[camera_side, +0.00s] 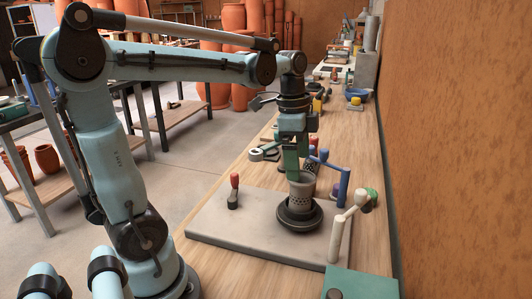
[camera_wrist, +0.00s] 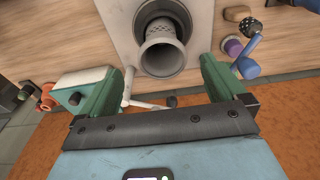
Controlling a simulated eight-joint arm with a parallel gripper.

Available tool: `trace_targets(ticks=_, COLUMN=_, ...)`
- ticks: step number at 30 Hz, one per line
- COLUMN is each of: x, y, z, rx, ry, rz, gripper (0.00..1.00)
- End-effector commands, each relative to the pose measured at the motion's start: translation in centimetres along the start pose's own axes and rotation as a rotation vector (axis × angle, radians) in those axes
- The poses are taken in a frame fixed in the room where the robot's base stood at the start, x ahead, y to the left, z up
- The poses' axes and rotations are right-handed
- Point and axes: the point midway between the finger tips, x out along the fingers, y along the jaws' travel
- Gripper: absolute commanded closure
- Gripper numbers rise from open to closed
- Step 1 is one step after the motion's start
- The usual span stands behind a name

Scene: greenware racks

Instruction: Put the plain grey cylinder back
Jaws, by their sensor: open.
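A grey, open-topped cylinder (camera_side: 301,183) with a band of dark holes stands upright in a dark round dish (camera_side: 299,222) on a pale board. The same cylinder (camera_wrist: 160,60) shows in the wrist view, its open end toward the camera and the dark dish (camera_wrist: 185,22) around it. I cannot tell whether this is the plain grey cylinder, since it looks pierced. My gripper (camera_side: 291,166) is open, its green jaws pointing down at the cylinder's top. In the wrist view my gripper (camera_wrist: 167,80) has its jaws apart, with the cylinder ahead between them. Contact cannot be told.
The pale board (camera_side: 222,222) carries a red-handled tool (camera_side: 234,190). A blue jointed post (camera_side: 343,183) and an off-white one (camera_side: 336,238) stand to the right, near the brown wall. A green block (camera_side: 360,284) sits in front. Blue bowl (camera_side: 356,94) and clutter stand farther back.

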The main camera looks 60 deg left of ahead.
Motion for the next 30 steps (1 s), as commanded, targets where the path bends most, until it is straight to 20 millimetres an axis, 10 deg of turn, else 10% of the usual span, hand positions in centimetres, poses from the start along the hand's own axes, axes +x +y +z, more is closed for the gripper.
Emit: trace_targets(ticks=30, x=9.3, y=-0.3, z=-0.1, rx=0.001, ry=0.002, rz=0.002, gripper=0.02)
